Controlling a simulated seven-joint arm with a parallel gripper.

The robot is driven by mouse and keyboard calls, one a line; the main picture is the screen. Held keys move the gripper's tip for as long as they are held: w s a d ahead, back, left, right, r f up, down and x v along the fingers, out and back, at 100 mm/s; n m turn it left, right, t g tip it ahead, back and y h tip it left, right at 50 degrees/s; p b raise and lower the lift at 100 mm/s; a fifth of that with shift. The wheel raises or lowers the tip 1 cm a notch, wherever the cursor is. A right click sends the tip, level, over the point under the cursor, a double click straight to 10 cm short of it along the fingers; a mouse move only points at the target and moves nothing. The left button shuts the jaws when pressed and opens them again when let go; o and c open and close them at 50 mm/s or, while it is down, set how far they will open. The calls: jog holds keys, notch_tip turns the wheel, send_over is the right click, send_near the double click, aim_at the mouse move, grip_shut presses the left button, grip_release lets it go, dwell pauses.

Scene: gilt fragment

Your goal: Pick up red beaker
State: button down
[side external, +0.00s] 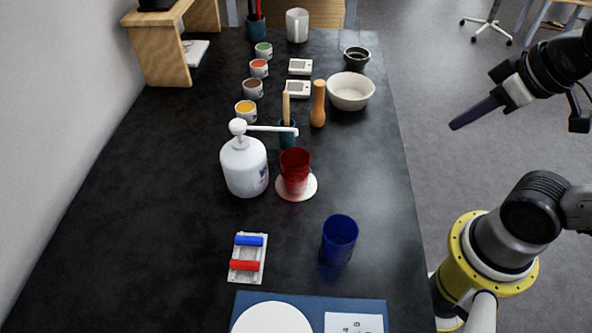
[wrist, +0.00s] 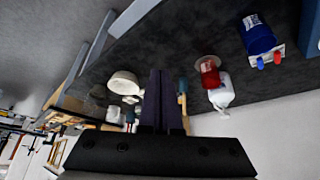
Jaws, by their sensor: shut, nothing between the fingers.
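The red beaker (side external: 295,172) is a translucent red cup standing upright on a round white coaster (side external: 297,194) near the middle of the black table. It also shows in the wrist view (wrist: 210,76), right of my fingers, beside the white pump bottle. My gripper (side external: 456,124) is up in the air off the table's right side, well apart from the beaker. Its dark fingers (wrist: 163,75) are together with nothing between them.
The white pump bottle (side external: 244,167) stands close left of the beaker, its spout reaching over behind it. A blue cup (side external: 339,240) stands in front. A pestle (side external: 318,104), a white bowl (side external: 351,92) and small pots are behind. The table's right side is mostly clear.

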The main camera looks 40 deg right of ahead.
jog(key=c, duration=1.6)
grip_release()
grip_release()
jog(key=w+a+r+t+y, duration=0.1)
jog(key=w+a+t, duration=0.1)
jog(key=w+t, duration=0.3)
jog(key=w+a+r+t+y, duration=0.1)
jog(key=w+a+t, duration=0.1)
jog(key=w, duration=0.6)
jog(key=n+y, duration=0.3)
jog(key=n, duration=0.2)
send_near(284, 158)
jog(key=shift+x, duration=3.55)
